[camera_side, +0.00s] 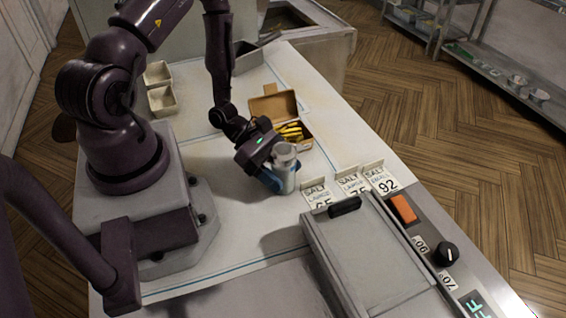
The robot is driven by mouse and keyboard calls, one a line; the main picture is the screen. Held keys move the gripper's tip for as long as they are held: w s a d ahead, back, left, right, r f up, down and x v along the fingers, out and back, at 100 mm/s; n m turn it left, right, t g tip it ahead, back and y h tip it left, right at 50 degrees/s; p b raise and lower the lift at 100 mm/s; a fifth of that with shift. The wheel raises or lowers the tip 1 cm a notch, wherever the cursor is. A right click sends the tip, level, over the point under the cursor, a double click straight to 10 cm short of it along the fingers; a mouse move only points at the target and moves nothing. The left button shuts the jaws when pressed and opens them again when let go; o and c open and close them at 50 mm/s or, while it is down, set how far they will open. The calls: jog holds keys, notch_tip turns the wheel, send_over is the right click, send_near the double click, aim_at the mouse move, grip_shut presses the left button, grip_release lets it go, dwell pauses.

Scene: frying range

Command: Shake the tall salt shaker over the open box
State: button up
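The tall salt shaker (286,169) is a pale grey, clear-looking cylinder with a light cap, roughly upright near the middle of the counter. My gripper (275,178) comes at it from the left, and a blue finger shows against the shaker's near left side. The other finger is hidden behind the shaker. The gripper looks shut on it. I cannot tell whether the shaker's base touches the counter. The open box (271,104) is brown cardboard with its lid up, and holds several yellow fries. It stands just behind the shaker, apart from it.
Salt cards (348,184) stand right of the shaker, by a grey lidded fryer (365,250) with a black handle (345,206). An orange switch (403,208) and black knob (446,254) lie along the right edge. White containers (162,99) stand back left.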

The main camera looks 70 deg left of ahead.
aim_at(282, 154)
jog(key=c, duration=0.5)
jog(key=shift+r, duration=0.1)
jog(key=shift+r, duration=2.4)
jog(key=shift+r, duration=0.1)
jog(key=shift+r, duration=3.9)
